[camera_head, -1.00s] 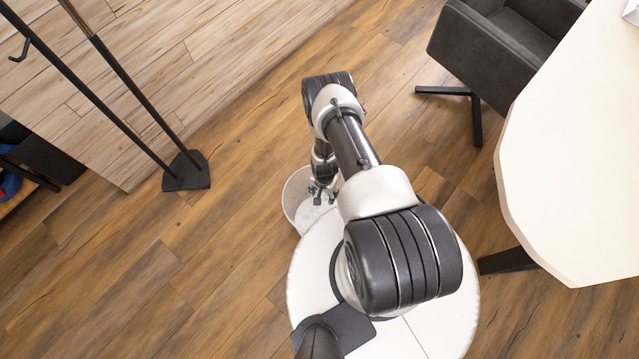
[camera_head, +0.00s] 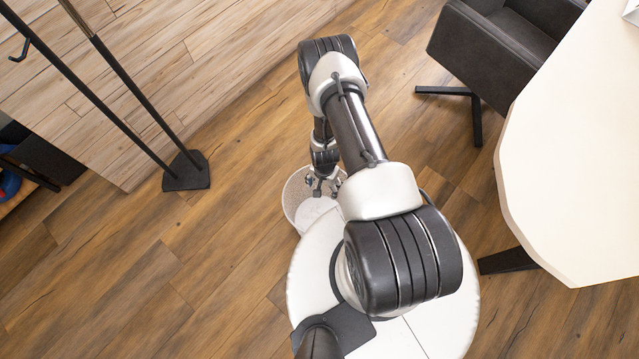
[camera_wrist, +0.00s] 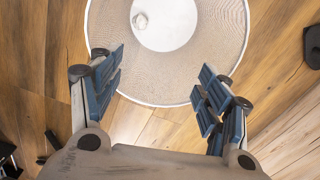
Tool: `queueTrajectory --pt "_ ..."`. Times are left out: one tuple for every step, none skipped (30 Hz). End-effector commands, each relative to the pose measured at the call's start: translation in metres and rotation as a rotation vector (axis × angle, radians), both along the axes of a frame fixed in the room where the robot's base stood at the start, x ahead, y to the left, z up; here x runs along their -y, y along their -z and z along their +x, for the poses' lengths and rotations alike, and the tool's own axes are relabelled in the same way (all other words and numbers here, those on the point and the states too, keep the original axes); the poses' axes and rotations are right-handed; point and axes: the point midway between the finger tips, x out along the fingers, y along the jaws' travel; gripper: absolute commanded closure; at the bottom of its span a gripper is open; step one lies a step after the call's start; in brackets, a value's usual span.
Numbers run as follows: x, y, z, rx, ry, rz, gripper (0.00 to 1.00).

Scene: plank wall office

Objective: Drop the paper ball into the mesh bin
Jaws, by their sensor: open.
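The mesh bin (camera_head: 291,197) stands on the floor beside my round white base. It is a round, pale bin, and the wrist view looks down into it, with its mesh wall (camera_wrist: 112,30) around a white bottom. In the head view my gripper (camera_head: 323,189) shows over the bin, partly hidden by my arm.
A black stand base (camera_head: 187,171) with tall poles is on the floor to the left, near the plank wall (camera_head: 150,60). A cream table (camera_head: 570,170) and a dark chair (camera_head: 490,45) are on the right. The wooden floor (camera_head: 130,270) at lower left is clear.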

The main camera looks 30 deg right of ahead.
Motion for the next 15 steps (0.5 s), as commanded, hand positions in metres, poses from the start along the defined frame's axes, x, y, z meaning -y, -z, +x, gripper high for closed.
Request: queueTrajectory --pt "0.000 -0.011 0.002 0.002 0.000 -0.001 0.30" --pt "0.000 -0.016 0.001 0.001 0.000 0.000 0.30" --pt "0.000 -0.023 0.001 0.001 0.000 0.000 0.30" --pt "0.000 -0.027 0.001 0.001 0.000 0.000 0.30" --pt "0.000 -0.031 0.001 0.001 0.000 0.000 0.30" --pt "0.000 -0.035 0.000 0.001 0.000 0.000 0.30" --pt "0.000 -0.038 0.000 0.001 0.000 0.000 0.30" --pt "0.000 -0.040 0.001 0.001 0.000 0.000 0.30" --pt "0.000 -0.042 0.000 0.000 0.000 0.000 0.30" --pt "0.000 -0.044 0.000 0.000 0.000 0.000 0.30" --pt "0.000 -0.044 0.000 0.000 0.000 0.000 0.30" --pt "0.000 -0.045 0.000 0.000 0.000 0.000 0.30" --pt "0.000 -0.045 0.000 0.000 0.000 0.000 0.30" --pt "0.000 -0.045 0.000 0.000 0.000 0.000 0.30" --pt "0.000 -0.045 0.000 0.000 0.000 0.000 0.30"
